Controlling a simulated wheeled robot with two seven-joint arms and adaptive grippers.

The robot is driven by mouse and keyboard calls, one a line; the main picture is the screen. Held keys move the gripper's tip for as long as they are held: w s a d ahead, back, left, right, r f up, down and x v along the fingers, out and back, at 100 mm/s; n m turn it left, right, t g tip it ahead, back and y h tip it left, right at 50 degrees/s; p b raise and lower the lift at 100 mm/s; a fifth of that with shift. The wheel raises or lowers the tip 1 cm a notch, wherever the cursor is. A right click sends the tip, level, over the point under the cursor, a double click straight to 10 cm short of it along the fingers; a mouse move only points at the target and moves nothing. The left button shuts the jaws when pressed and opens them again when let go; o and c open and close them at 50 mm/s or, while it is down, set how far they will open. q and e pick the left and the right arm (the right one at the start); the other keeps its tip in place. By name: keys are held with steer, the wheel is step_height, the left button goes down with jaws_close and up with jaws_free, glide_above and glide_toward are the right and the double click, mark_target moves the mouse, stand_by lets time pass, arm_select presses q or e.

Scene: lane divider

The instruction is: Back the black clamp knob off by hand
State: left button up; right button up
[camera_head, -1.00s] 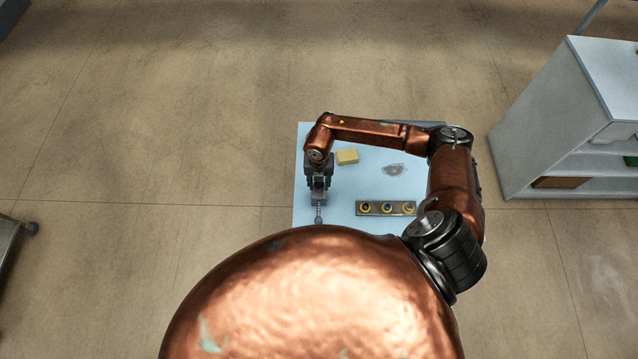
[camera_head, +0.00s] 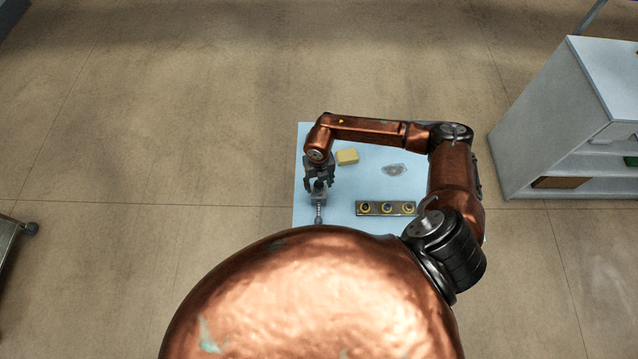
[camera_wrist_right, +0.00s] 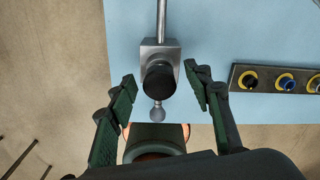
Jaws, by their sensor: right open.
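The black clamp knob (camera_wrist_right: 159,80) sits on a grey metal clamp block (camera_wrist_right: 172,50) in the right wrist view. A metal rod (camera_wrist_right: 162,18) runs from the block, and a small grey ball-ended piece (camera_wrist_right: 157,113) shows on the knob's other side. My right gripper (camera_wrist_right: 161,77) is open, with one finger on each side of the knob and a visible gap at both. In the head view the right gripper (camera_head: 319,182) is above the clamp block (camera_head: 319,200), and the knob is small there. My left gripper is not in view.
A light blue tabletop (camera_head: 340,216) carries a yellow block (camera_head: 347,157), a clear item (camera_head: 395,169) and a dark strip with several yellow-ringed round parts (camera_head: 387,208). A white shelf unit (camera_head: 545,130) stands at right. My copper body hides the table's near side.

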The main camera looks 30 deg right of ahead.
mark_target(319, 184)
step_height(319, 184, up, 12)
stand_by(0.6)
